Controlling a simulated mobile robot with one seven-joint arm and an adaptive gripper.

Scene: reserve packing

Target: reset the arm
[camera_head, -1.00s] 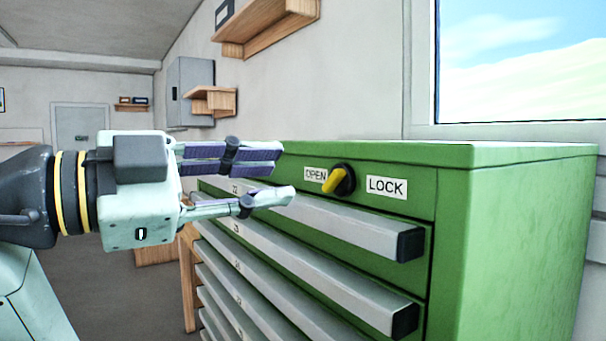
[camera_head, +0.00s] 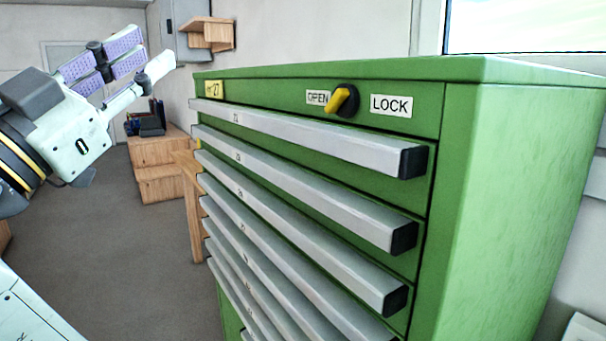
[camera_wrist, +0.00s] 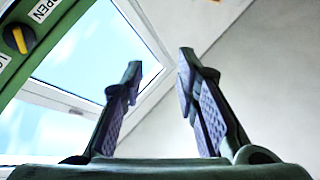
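My gripper (camera_head: 130,76) is at the upper left of the head view, pointing up and to the right, left of the green cabinet and apart from it. In the wrist view my gripper (camera_wrist: 158,85) has its two fingers spread with nothing between them. The green drawer cabinet (camera_head: 510,180) fills the right half of the head view. Its yellow and black knob (camera_head: 344,100) sits between the OPEN and LOCK labels, and it also shows in the wrist view (camera_wrist: 19,40).
The cabinet's front carries several grey drawer handles (camera_head: 310,137). A wooden box (camera_head: 160,165) with dark items on top stands behind at the left. A wooden shelf (camera_head: 208,34) hangs on the wall. The floor (camera_head: 130,250) left of the cabinet is clear.

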